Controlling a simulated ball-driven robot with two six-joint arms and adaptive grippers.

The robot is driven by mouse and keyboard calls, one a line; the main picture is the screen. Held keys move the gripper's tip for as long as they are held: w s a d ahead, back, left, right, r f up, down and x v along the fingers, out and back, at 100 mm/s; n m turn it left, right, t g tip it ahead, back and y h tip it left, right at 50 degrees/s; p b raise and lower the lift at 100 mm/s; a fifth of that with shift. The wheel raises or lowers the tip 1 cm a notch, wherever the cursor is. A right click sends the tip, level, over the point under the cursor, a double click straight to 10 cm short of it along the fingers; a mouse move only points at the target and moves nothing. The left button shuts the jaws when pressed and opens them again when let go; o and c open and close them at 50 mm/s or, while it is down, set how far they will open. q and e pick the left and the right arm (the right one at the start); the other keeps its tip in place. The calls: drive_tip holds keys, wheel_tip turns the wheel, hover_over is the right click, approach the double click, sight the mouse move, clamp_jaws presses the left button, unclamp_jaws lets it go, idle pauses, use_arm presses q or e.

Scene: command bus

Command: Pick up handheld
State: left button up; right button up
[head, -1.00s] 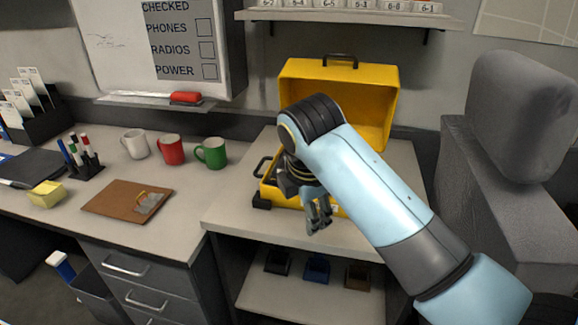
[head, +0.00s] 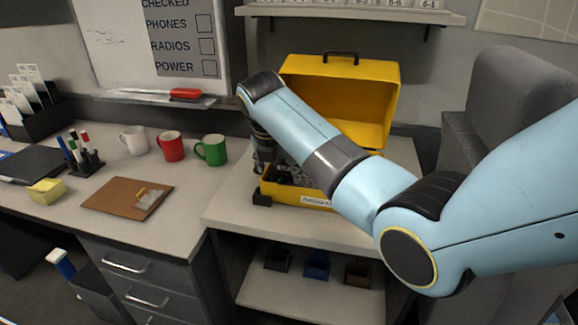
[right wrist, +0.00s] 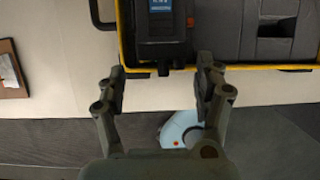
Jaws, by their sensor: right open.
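In the head view the gripper is mostly hidden behind my right arm near the case's left side, and the handheld cannot be made out. My left gripper is in neither view.
The case stands on a light counter (head: 225,215), with a raised lid behind. Green (head: 211,150), red (head: 171,146) and white (head: 134,140) mugs and a clipboard (head: 125,198) are to the left. A shelf (head: 350,12) hangs above. A grey chair (head: 520,115) is at right.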

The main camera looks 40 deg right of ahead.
sight(282, 176)
drive_tip(key=shift+d+x, duration=0.15)
drive_tip(key=shift+x, duration=0.9)
drive_tip(key=shift+d+x, duration=0.15)
drive_tip(key=shift+x, duration=0.95)
drive_tip(key=shift+a+r, duration=0.1)
drive_tip(key=c, duration=1.1)
